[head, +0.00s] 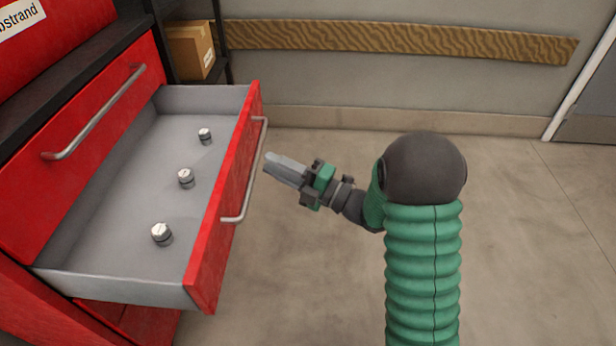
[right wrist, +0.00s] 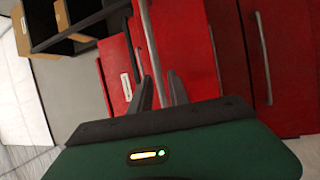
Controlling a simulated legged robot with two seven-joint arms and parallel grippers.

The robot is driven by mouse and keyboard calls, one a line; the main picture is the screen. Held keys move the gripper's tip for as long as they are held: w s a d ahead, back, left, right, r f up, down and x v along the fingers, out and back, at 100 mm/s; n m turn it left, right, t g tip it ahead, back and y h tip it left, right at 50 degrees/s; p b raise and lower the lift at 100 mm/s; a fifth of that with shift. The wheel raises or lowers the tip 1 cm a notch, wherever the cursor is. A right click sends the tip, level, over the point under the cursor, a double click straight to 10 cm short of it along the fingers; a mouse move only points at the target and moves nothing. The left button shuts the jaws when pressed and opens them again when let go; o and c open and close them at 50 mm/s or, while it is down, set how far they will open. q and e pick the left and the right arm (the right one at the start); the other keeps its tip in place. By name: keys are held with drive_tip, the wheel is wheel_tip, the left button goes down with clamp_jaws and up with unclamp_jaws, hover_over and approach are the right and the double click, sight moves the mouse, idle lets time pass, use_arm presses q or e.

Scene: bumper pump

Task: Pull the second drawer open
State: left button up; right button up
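The second drawer, with a red front (head: 222,200) and grey inside, stands pulled well out of the red cabinet. Its metal handle (head: 252,172) is on the outer face; it also shows in the right wrist view (right wrist: 150,45), lined up with the gap between my fingers. My right gripper (head: 268,160) points at the handle from the right, its tips close to the bar but seemingly a little apart from it. In the right wrist view its two dark fingers (right wrist: 161,88) are spread with a gap. My left gripper is out of view.
Three metal bolt-like pieces (head: 186,178) stand on the drawer floor. A closed red drawer with a handle (head: 100,112) is above. A cardboard box (head: 190,50) sits on a dark shelf behind. The floor to the right is clear.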

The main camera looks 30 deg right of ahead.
drive_tip(key=p+v, duration=0.1)
drive_tip(key=v, duration=1.1)
drive_tip(key=shift+w+f, duration=0.1)
